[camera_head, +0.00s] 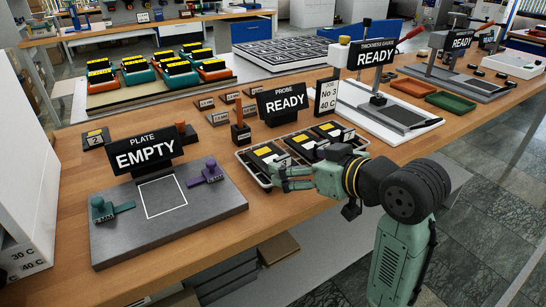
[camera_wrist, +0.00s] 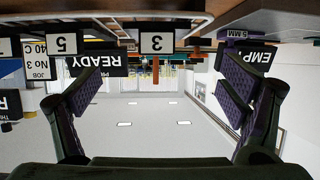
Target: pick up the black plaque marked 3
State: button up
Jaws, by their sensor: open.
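The black plaque marked 3 (camera_head: 264,151), with a yellow patch on top, lies in the left slot of a shallow tray (camera_head: 244,166) near the front edge of the bench. Its white label with the 3 faces me; it also shows upside down in the wrist view (camera_wrist: 157,42), near the top middle. My gripper (camera_head: 281,177) is open and empty, just in front of the plaque, with its fingers pointing left in the head view. In the wrist view, the fingers (camera_wrist: 160,95) stand wide apart and the label lies between their lines. I cannot tell whether a finger touches the tray.
Two similar black plaques (camera_head: 298,142) fill the tray's other slots; one label reads 5 in the wrist view (camera_wrist: 62,44). The PROBE READY sign (camera_head: 285,101) stands behind. A grey plate with the EMPTY sign (camera_head: 146,153) is at left, and a white press base (camera_head: 370,112) at right.

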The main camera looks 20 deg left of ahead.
aim_at(283, 158)
jog(key=p+x, duration=0.1)
jog(key=x, duration=0.6)
jog(key=shift+w+a+f, duration=0.1)
jog(key=shift+w+f, duration=0.05)
jog(key=shift+w, duration=0.2)
jog(key=c, duration=1.7)
